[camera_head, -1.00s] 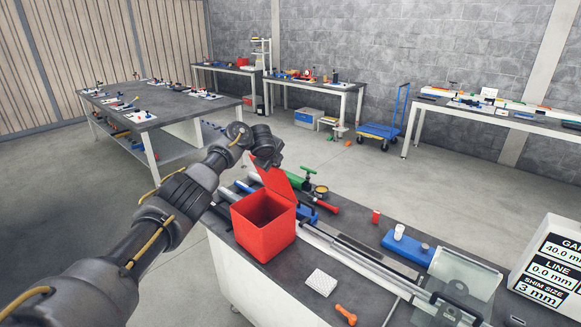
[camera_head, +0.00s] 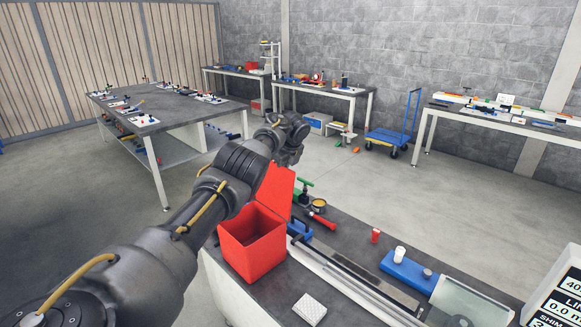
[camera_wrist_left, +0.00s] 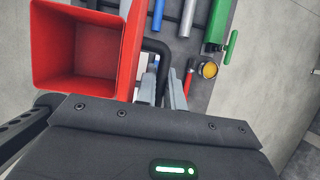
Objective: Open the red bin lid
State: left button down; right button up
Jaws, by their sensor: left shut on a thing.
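The red bin (camera_head: 252,245) stands on the near workbench, its mouth open and its inside empty. Its red lid (camera_head: 276,190) is raised at the back right side, standing close to upright. My left gripper (camera_head: 290,160) is at the lid's far side, its fingers mostly hidden in the head view. In the left wrist view the gripper (camera_wrist_left: 164,90) has its two grey fingers around a black bent bar (camera_wrist_left: 160,48) beside the lid's edge (camera_wrist_left: 131,48); it looks like the lid's handle. The bin's open inside (camera_wrist_left: 82,48) also shows there. My right gripper is out of view.
The near bench holds a green-handled tool (camera_head: 303,190), a yellow-topped round tin (camera_head: 319,206), a red-handled tool (camera_head: 320,220), a blue block with white knob (camera_head: 410,270), long metal rails (camera_head: 345,280) and a white pad (camera_head: 310,309). Open floor lies behind.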

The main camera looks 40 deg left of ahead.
pick_arm(q)
jog(key=shift+f, duration=0.45)
jog(key=shift+w+d, duration=0.2)
jog(key=shift+d, duration=0.1)
jog(key=c, duration=1.8)
grip_release()
jog(key=shift+a, duration=0.1)
jog(key=shift+r, duration=0.5)
jog(key=b+v, duration=0.3)
jog(key=v, duration=0.6)
jog(key=shift+d+r, duration=0.3)
